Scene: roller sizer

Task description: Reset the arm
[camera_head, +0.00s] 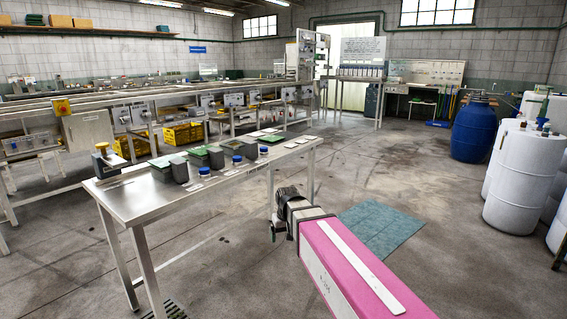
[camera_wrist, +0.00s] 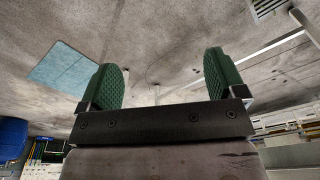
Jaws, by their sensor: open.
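My arm shows in the head view as a pink and white link reaching in from the lower right. My gripper (camera_head: 274,229) is at its end, beside the right end of the steel table (camera_head: 135,197), over bare floor. In the wrist view my gripper (camera_wrist: 164,80) has two green textured finger pads set wide apart. It is open, with nothing between the pads but grey floor.
The steel table carries dark boxes with green tops, blue-capped jars (camera_head: 237,160) and small cards. A teal mat (camera_head: 372,228) lies on the floor. A blue barrel (camera_head: 472,130) and white drums (camera_head: 522,180) stand at right. A long machine line runs behind the table.

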